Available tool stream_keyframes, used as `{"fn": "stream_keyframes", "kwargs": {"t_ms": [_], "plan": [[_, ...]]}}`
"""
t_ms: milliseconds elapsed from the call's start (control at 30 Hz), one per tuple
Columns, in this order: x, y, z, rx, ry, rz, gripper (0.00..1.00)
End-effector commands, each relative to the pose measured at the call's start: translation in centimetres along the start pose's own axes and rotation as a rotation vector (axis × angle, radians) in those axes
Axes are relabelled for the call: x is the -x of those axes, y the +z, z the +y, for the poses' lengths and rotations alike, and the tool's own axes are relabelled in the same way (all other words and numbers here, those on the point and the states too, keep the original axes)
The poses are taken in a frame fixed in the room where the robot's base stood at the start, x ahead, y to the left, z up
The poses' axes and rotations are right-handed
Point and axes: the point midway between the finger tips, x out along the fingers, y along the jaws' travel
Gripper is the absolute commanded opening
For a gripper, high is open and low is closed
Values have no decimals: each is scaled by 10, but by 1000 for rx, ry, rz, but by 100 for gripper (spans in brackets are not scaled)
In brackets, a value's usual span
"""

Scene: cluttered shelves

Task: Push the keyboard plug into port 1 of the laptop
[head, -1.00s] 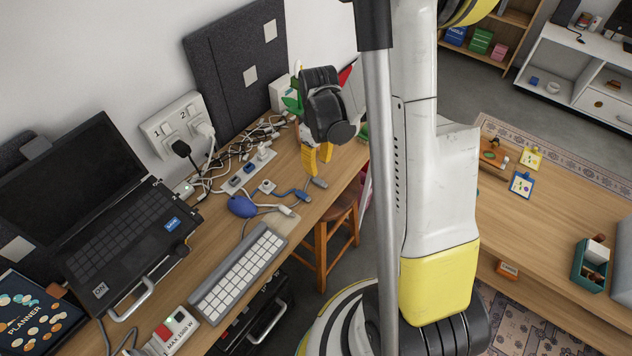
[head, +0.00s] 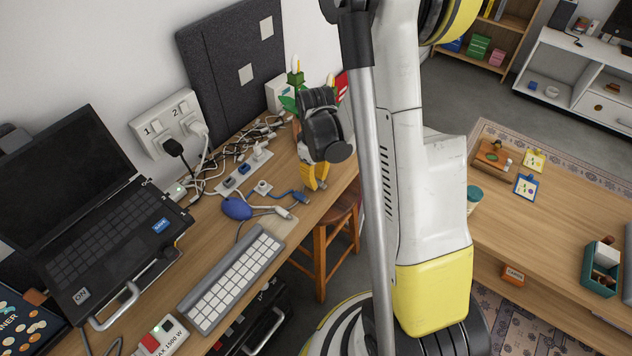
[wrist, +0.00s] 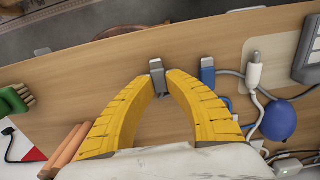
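The yellow fingers of my gripper (wrist: 160,80) are closed around a grey plug (wrist: 157,66) at the wooden desk. In the head view my gripper (head: 315,183) is low over the desk's front edge and hides that plug. A blue plug (wrist: 208,72) and a white plug (wrist: 254,70) lie to its right in the wrist view. The keyboard (head: 237,280) lies along the desk front. I cannot trace which plug is on its cable. The open black laptop (head: 108,240) stands at the left; its port numbers are not readable.
A blue mouse (head: 236,208), a power strip (head: 241,173) and tangled cables lie between gripper and laptop. A wall socket (head: 168,125) marked 1 and 2 is behind. A red-white switch box (head: 163,336) is in front. A wooden stool (head: 335,232) stands below the desk edge.

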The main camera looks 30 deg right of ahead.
Motion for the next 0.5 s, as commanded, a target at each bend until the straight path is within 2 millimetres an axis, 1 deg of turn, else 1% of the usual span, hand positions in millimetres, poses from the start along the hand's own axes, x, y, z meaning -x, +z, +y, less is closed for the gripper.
{"fn": "stream_keyframes", "kwargs": {"t_ms": [500], "plan": [[0, -1, 0, 0, 0, 0, 0]]}}
